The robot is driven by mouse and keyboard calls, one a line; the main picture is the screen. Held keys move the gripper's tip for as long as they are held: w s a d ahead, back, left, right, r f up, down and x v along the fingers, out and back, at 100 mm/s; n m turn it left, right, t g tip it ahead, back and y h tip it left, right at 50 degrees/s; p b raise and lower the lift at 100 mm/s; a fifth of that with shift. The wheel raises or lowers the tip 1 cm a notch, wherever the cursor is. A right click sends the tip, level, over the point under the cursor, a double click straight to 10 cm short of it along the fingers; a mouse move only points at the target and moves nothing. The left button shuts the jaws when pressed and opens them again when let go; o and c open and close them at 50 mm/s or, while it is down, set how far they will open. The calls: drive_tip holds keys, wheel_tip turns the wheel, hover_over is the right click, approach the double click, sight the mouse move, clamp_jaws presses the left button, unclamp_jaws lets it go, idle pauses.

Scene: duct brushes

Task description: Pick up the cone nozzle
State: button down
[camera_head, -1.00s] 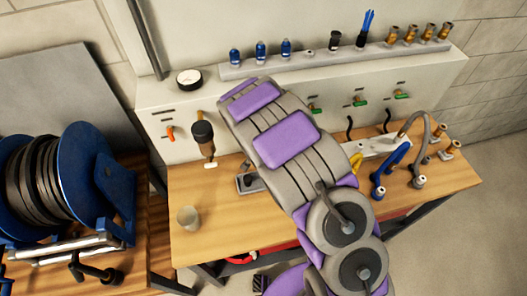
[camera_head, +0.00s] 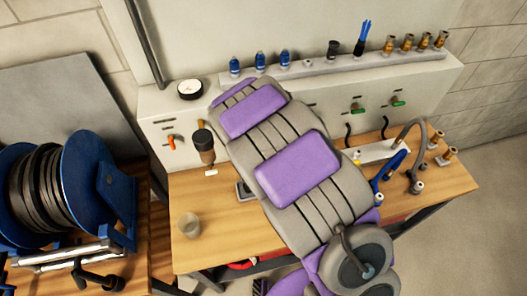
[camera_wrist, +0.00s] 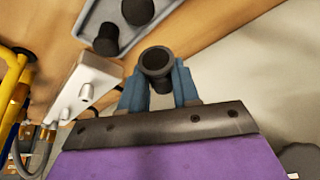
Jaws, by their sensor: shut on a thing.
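In the wrist view my gripper (camera_wrist: 158,88) has its two blue fingers shut on a dark, round, hollow-ended piece, which I take to be the cone nozzle (camera_wrist: 157,60). Its open end faces the camera; its lower part is hidden between the fingers. It appears apart from the grey tray (camera_wrist: 84,22) at the upper left, but its height is unclear. My gripper and the held piece do not show in the head view, where my arm covers the middle of the bench.
The tray holds dark round pieces (camera_wrist: 106,40). A white block (camera_wrist: 92,88) stands left of my gripper. On the wooden bench (camera_head: 235,240) are a pale cup (camera_head: 189,225) and a hose stand (camera_head: 385,152). Blue bottles (camera_head: 260,60) line the back ledge. A blue reel (camera_head: 100,180) is at left.

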drive_tip(key=s, duration=0.2)
drive_tip(key=s+d, duration=0.1)
drive_tip(key=s, duration=0.2)
drive_tip(key=s+d+b, duration=0.1)
drive_tip(key=s, duration=0.2)
drive_tip(key=shift+s+d+f, duration=0.15)
drive_tip(key=shift+s+b, duration=0.1)
drive_tip(key=shift+b, duration=1)
